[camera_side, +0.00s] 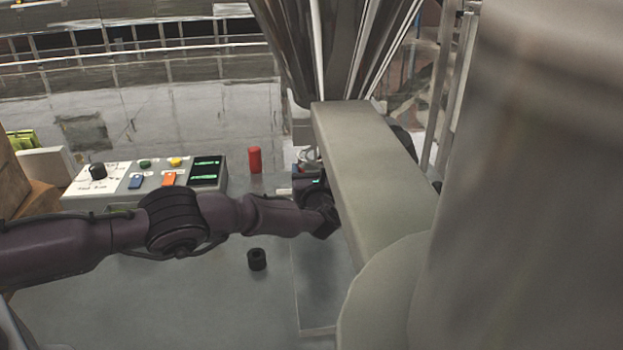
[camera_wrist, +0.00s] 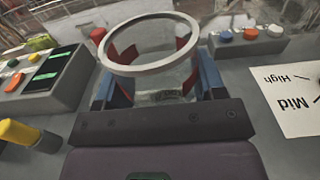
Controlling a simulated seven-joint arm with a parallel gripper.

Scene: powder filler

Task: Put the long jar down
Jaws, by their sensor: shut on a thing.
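The long jar is clear, with a pale grey ring rim (camera_wrist: 113,64), and stands between my fingers in the wrist view. My gripper (camera_wrist: 155,82) is shut on it, with blue fingers and red pads on both sides of its wall. The jar's mouth faces the wrist camera and no lid shows on it. In the side view my gripper (camera_side: 315,188) is partly hidden behind a broad beige machine arm, and the jar is mostly hidden there. I cannot tell whether the jar's base touches a surface.
A control box (camera_side: 120,187) with knobs, buttons and green displays stands left of my gripper. A red cylinder (camera_side: 254,160) stands behind it. A short black cylinder (camera_side: 257,259) is on the grey table in front. The beige machine arm (camera_side: 375,170) blocks the right; a hopper (camera_side: 335,50) rises behind.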

